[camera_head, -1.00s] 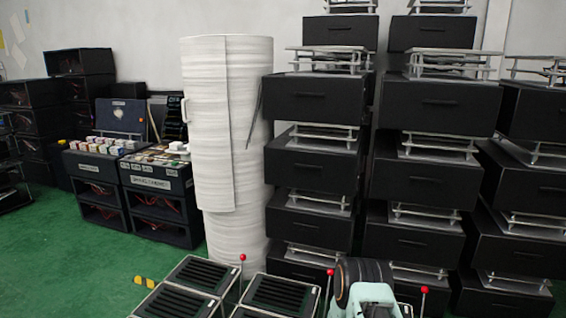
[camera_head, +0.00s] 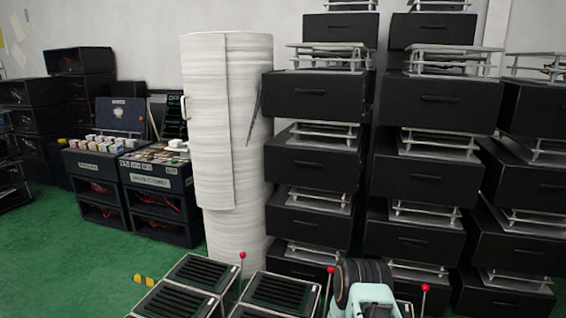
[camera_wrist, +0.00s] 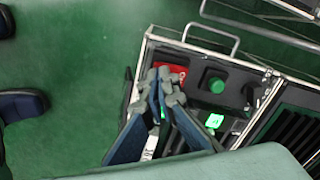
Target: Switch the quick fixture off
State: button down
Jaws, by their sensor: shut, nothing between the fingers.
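In the wrist view a metal-framed fixture (camera_wrist: 236,66) lies beneath my gripper (camera_wrist: 166,80). Its dark panel bears a red part (camera_wrist: 181,72), a round green knob (camera_wrist: 216,84) and a lit green patch (camera_wrist: 214,121). My gripper is shut and empty, with its fingertips over the panel beside the red part; whether they touch it I cannot tell. The fingers hide part of the panel. In the head view red-knobbed levers stand up at the fixtures, one at the left (camera_head: 242,255), one in the middle (camera_head: 330,270) and one at the right (camera_head: 425,287). I cannot read which fixture is the quick one.
Slatted fixtures (camera_head: 202,271) stand close together at the front. A neighbouring slatted unit (camera_wrist: 291,125) adjoins at the right in the wrist view. A white roll (camera_head: 222,140) and stacked black drawers (camera_head: 320,97) stand behind. Green floor (camera_head: 60,250) is open at the left.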

jog(key=shift+f+b, duration=0.35)
jog(key=shift+f, duration=0.1)
jog(key=shift+r, duration=0.15)
jog(key=shift+r+p, duration=2.55)
jog(key=shift+r, duration=0.9)
